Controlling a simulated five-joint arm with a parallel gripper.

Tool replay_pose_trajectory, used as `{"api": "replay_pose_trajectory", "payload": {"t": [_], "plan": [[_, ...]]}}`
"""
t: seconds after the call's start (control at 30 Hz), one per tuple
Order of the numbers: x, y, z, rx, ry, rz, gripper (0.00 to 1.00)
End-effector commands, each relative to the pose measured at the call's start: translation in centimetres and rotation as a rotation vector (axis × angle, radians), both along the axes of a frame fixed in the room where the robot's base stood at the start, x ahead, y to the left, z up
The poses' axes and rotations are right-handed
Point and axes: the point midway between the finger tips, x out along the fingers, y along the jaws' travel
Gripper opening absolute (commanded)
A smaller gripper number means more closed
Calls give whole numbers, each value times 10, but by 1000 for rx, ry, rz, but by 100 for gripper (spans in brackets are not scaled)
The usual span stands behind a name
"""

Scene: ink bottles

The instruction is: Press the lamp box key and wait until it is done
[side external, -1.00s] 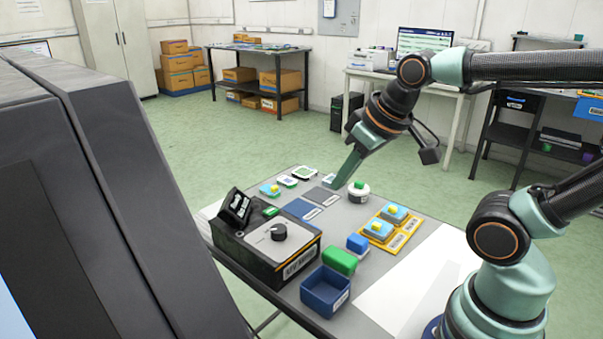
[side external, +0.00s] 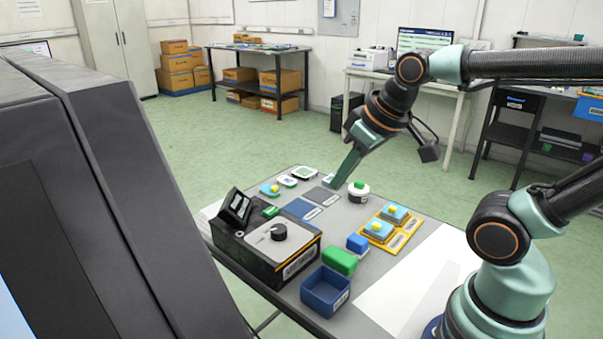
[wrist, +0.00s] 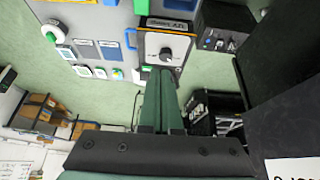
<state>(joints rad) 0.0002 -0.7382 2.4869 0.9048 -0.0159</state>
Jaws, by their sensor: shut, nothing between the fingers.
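The lamp box (side external: 265,250) is a black box with a pale top, a dark round knob and a tilted dark display (side external: 236,206) with white lettering too small to read. A green key (side external: 270,211) shows at its far side; the box also shows in the wrist view (wrist: 165,47), with a green patch (wrist: 138,76) by its edge. My gripper (side external: 332,183) is shut and empty, pointing down over the far part of the table, to the right of the box and apart from it. In the wrist view its fingers (wrist: 163,73) overlap the box's edge in the picture.
A yellow tray (side external: 390,241) holds blue blocks with yellow knobs. A green block (side external: 340,261) and an open blue bin (side external: 325,291) stand in front. A white sheet (side external: 413,285) leaves clear room.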

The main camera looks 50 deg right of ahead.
Motion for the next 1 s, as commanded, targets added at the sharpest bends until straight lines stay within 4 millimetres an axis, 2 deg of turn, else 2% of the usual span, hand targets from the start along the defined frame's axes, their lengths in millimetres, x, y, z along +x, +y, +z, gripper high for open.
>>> {"api": "replay_pose_trajectory", "payload": {"t": [0.17,0.53,0.77,1.0], "plan": [[15,-2,11,-52,39,97,0],[80,-9,36,-220,177,505,0],[123,-15,36,-295,255,776,0],[167,-21,21,-347,323,1069,0]]}}
